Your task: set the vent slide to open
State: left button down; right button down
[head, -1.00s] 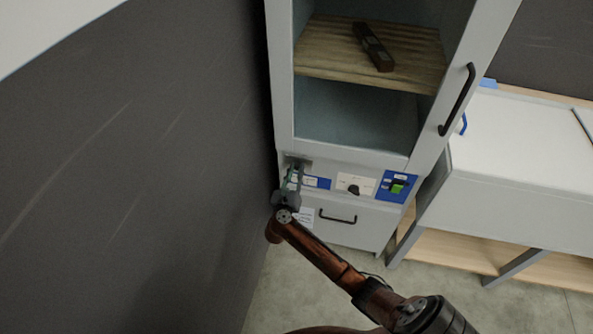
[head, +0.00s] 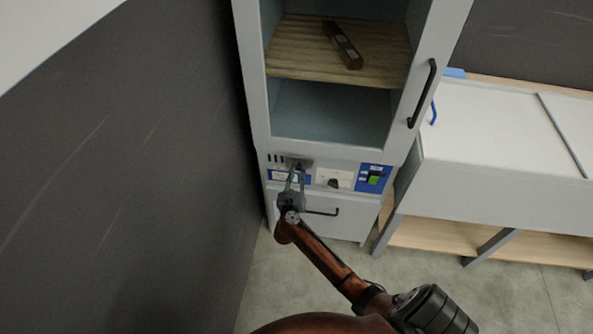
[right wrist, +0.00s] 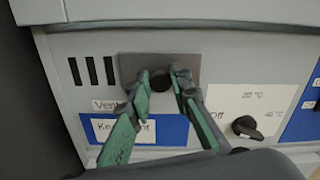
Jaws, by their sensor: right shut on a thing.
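The vent slide is a grey plate (right wrist: 187,63) with a dark round knob (right wrist: 158,82) on the cabinet's lower panel. It also shows in the head view (head: 305,163). Several dark vent slots (right wrist: 92,71) are uncovered to the left of the plate, above a "Vent" label (right wrist: 104,104) that a finger partly covers. My right gripper (head: 297,172) has its green fingers on either side of the knob, shut on it; they also show in the right wrist view (right wrist: 161,76). My left gripper is not in view.
A dial (right wrist: 245,127) and a green switch (head: 374,179) sit to the right on the panel. A drawer handle (head: 322,212) lies below. A dark wall (head: 150,180) stands close on the left. A white bench (head: 500,130) is on the right.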

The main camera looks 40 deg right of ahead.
jog(key=c, duration=2)
grip_release()
jog(key=shift+s+d+f, duration=0.1)
jog(key=shift+s+d, duration=0.15)
jog(key=shift+o, duration=1.3)
jog(key=shift+w+a, duration=0.1)
jog(key=shift+s+a, duration=0.2)
jog(key=v, duration=1.1)
jog(key=shift+s+a, duration=0.15)
